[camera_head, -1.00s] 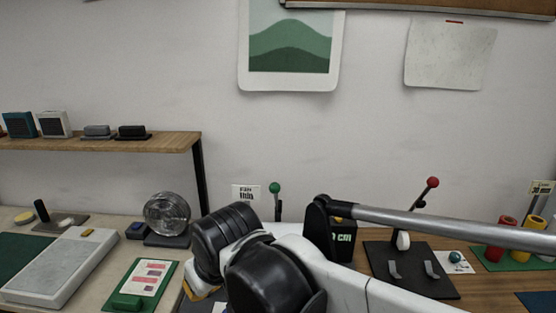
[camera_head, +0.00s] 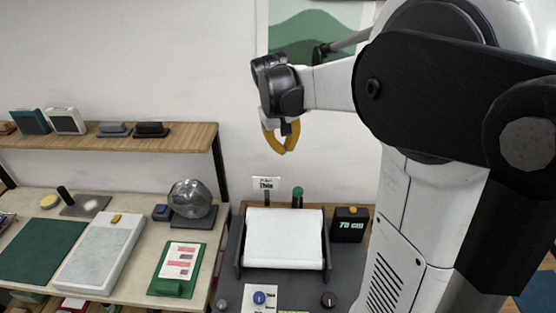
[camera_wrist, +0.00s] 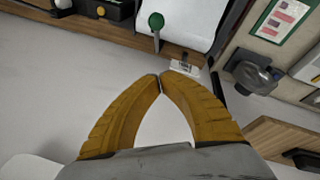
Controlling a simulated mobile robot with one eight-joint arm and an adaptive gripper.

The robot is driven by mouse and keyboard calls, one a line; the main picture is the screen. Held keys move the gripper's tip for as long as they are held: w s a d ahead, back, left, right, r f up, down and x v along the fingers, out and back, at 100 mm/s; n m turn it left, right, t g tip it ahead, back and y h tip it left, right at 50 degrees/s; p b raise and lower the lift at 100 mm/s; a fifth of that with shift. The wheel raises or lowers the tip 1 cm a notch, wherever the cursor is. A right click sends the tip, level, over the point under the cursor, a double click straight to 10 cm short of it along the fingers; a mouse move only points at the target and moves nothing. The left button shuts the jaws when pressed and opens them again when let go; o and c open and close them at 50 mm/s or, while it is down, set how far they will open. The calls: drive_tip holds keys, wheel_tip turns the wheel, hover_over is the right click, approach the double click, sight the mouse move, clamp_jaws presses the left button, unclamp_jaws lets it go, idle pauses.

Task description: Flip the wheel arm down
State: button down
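My gripper (camera_head: 286,151) hangs in front of the wall, above and behind the film machine. In the wrist view its yellow fingers (camera_wrist: 161,79) meet at the tips with nothing between them. A lever with a green ball knob (camera_head: 298,192) stands upright behind the white film roll (camera_head: 284,238). The same knob (camera_wrist: 156,20) shows beyond the fingertips in the wrist view, apart from them. The red-knobbed lever with a white wheel, seen earlier, is hidden behind my arm in the head view. A small white round part (camera_wrist: 63,4) shows at the wrist view's top edge; I cannot tell if it is that wheel.
A black display box (camera_head: 350,224) stands right of the roll. A glass dome (camera_head: 189,199) and a green clipboard (camera_head: 180,263) lie left. A wooden shelf (camera_head: 165,140) juts from the wall.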

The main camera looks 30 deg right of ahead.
sight(297, 192)
drive_tip(key=shift+s+a, duration=0.1)
wheel_tip(297, 192, down, 11)
drive_tip(key=s+d, duration=0.1)
drive_tip(key=d, duration=0.1)
drive_tip(key=shift+s+d+f, duration=0.2)
drive_tip(key=shift+s, duration=0.2)
drive_tip(key=shift+s+a, duration=0.1)
idle(0.4)
